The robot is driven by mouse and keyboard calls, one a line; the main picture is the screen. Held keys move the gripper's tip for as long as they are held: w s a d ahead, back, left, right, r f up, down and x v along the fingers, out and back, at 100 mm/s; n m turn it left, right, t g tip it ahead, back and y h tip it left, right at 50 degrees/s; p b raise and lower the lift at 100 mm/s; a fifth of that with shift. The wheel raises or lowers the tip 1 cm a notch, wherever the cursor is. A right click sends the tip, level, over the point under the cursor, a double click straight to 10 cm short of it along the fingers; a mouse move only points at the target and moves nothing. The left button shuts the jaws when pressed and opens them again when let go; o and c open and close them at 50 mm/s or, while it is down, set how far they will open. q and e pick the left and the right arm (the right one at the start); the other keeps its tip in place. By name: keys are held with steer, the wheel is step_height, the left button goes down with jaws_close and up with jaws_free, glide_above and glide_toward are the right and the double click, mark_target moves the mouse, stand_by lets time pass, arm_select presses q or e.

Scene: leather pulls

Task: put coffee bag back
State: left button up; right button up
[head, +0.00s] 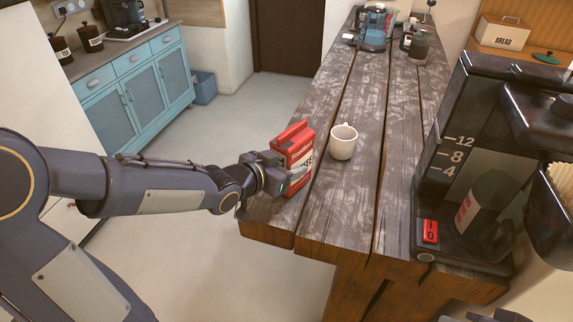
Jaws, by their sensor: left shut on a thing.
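The red coffee bag (296,152) has a pale label and is upright at the left edge of the wooden table (320,215). My left gripper (280,174) reaches in from the left and is shut on the bag's lower left side. The fingers are partly hidden by the gripper body and the bag. I cannot tell whether the bag's bottom touches the table. My right gripper's fingers do not show; only a dark sliver, likely of my right arm, is at the bottom right edge.
A white mug (343,142) stands just right of the bag. A large black coffee machine (465,190) fills the table's right side. A blue kettle (373,30) and jars stand at the far end. A blue cabinet (140,88) stands at the back left.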

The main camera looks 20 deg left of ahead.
arm_select(q)
steer(key=o, duration=1.1)
